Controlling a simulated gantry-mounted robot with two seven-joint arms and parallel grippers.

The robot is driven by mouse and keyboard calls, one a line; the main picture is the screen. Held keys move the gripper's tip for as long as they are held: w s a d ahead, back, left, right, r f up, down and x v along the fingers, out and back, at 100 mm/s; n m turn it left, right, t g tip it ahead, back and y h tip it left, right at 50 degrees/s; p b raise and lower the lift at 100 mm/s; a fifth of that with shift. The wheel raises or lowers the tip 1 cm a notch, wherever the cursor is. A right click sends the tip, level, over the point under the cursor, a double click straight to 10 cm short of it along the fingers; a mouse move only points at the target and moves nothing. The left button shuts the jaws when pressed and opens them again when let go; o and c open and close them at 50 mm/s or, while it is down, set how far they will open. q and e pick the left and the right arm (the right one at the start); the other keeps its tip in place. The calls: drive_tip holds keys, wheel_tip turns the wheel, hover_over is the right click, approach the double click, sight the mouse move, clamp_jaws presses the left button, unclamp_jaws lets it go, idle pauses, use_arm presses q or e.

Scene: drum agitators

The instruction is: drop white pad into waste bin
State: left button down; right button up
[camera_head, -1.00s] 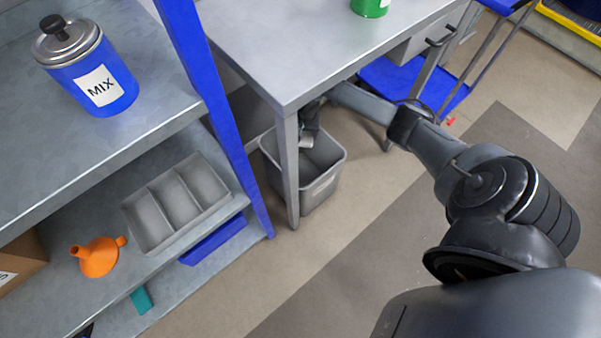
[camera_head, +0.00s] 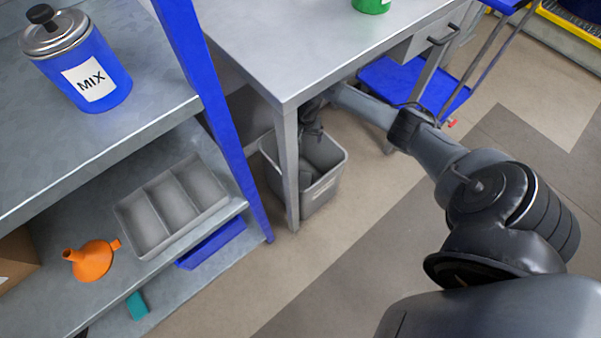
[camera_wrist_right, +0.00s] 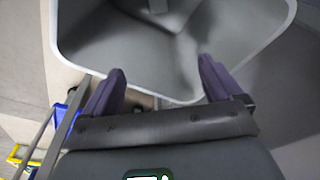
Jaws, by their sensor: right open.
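The grey waste bin (camera_head: 325,188) stands on the floor under the workbench, partly behind a bench leg. My right gripper (camera_head: 312,132) is at the bin's mouth, under the bench edge. In the right wrist view my right gripper (camera_wrist_right: 161,70) is open, its two purple-grey fingers apart and nothing between them. The bin (camera_wrist_right: 110,40) fills the view beyond the fingertips. A pale shape lies inside the bin at the top of that view; I cannot tell for sure that it is the white pad. My left gripper is not in view.
The workbench (camera_head: 290,50) overhangs the bin, with its leg (camera_head: 291,170) close in front. The floor at right is open.

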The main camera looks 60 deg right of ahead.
wheel_tip(320, 180, up, 11)
drive_tip(key=a+p, duration=0.1)
drive_tip(key=p, duration=0.7)
drive_tip(key=shift+s+a+f+p, duration=0.15)
drive_tip(key=shift+s+a+p, duration=0.15)
drive_tip(key=shift+p, duration=0.1)
